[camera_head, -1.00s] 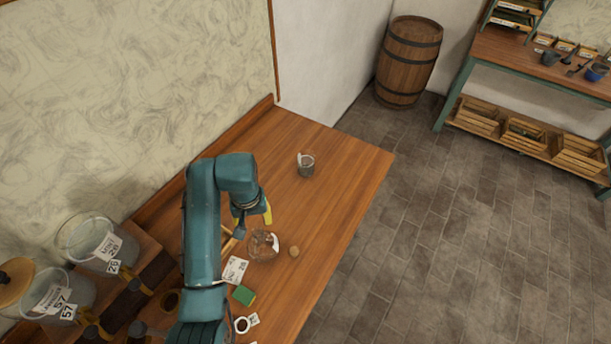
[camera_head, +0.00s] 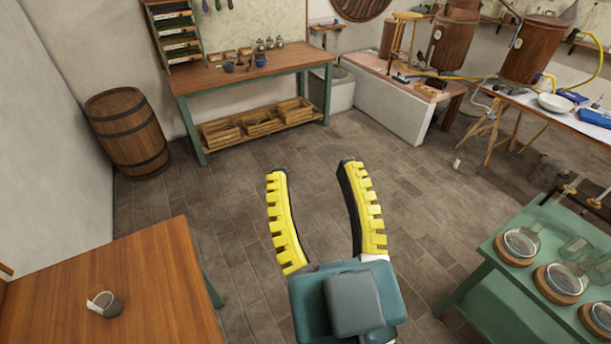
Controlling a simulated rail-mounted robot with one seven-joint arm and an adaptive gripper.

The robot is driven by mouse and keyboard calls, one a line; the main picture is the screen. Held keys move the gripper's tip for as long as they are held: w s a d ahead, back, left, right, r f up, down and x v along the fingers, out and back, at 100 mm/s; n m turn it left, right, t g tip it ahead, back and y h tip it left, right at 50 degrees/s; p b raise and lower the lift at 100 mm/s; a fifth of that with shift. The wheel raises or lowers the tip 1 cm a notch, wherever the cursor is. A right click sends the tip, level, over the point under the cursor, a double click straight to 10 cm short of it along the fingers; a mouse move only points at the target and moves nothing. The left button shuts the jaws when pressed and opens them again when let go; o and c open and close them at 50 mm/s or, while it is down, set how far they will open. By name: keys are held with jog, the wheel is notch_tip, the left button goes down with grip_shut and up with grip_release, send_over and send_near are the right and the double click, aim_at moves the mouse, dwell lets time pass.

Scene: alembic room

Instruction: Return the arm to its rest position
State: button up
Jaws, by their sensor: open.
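My gripper (camera_head: 312,180) is in the lower middle of the head view. Its two yellow-padded fingers stand wide apart and point away over the tiled floor. Nothing is between them and they touch nothing. The teal body of my gripper shows below the fingers; the rest of my arm is out of view. The wooden table (camera_head: 150,285) is at the lower left, apart from my gripper. A small grey cup (camera_head: 106,304) with a pale tag stands on it.
A barrel (camera_head: 128,132) stands by the left wall. A workbench (camera_head: 255,72) with crates below is at the back. A green table (camera_head: 500,285) with glass vessels on round wooden bases is at the lower right. Copper stills (camera_head: 455,38) are at the back right. The floor (camera_head: 390,180) between is clear.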

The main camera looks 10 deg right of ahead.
jog(key=shift+s+d+r, duration=0.25)
jog(key=shift+s+r, duration=0.1)
notch_tip(320, 180, up, 13)
jog(key=p, duration=1.3)
dwell(0.4)
